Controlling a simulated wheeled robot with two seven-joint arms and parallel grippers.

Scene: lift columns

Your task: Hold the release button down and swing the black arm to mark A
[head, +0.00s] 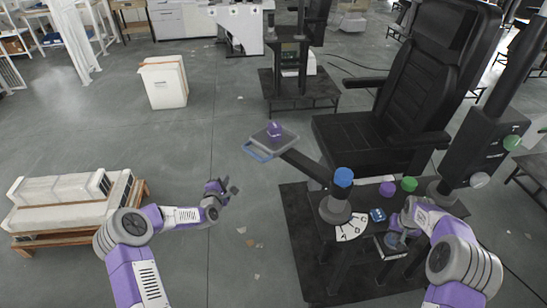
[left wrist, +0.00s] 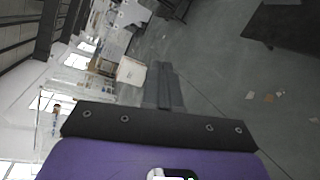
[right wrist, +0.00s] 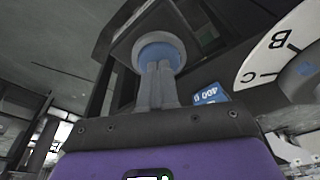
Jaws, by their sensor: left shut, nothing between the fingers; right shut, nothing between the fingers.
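The black arm (head: 305,168) runs from a grey pivot post (head: 333,209) with a blue cap up and left to a grey tray (head: 262,147) with a blue handle. A white dial plate (head: 352,227) lies beside the post; the right wrist view shows its letters B and C (right wrist: 274,48), while mark A cannot be made out. A round blue button (right wrist: 160,50) in a grey ring is in the right wrist view. My right gripper (right wrist: 160,68) is shut, its fingertips overlapping the button; contact is unclear. My left gripper (head: 229,188) is shut and empty, left of the tray, over floor.
A purple piece (head: 274,130) sits on the tray. A black seat (head: 365,138) stands behind. A loaded pallet (head: 60,237) is at left.

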